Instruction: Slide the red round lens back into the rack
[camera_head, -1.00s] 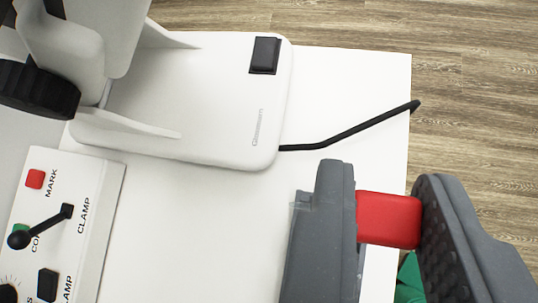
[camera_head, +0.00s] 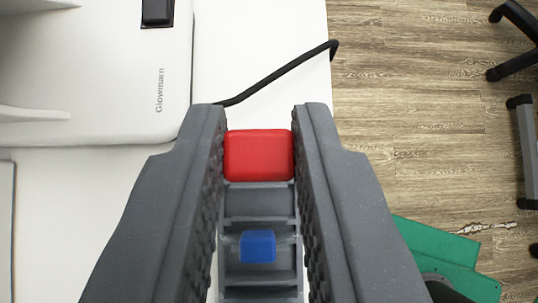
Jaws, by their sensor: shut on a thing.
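A red rounded block (camera_head: 258,155) shows between the two grey fingers of my gripper (camera_head: 259,135). I take it as the handle of the red lens; no round glass shows. Both fingers touch its sides, so my gripper is shut on it near the fingertips. A grey slotted rack (camera_head: 258,205) lies between the fingers, just below the red handle in the picture. A blue handle (camera_head: 257,246) sits in the rack. The fingers hide the rack's sides. I cannot tell whether the red lens is in a slot or above it.
A white machine (camera_head: 100,85) with a black switch (camera_head: 157,12) stands at the upper left on the white table (camera_head: 260,50). Its black cable (camera_head: 280,75) crosses the table's right edge. Beyond are wooden floor, a green object (camera_head: 435,240) and dark chair parts (camera_head: 520,40).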

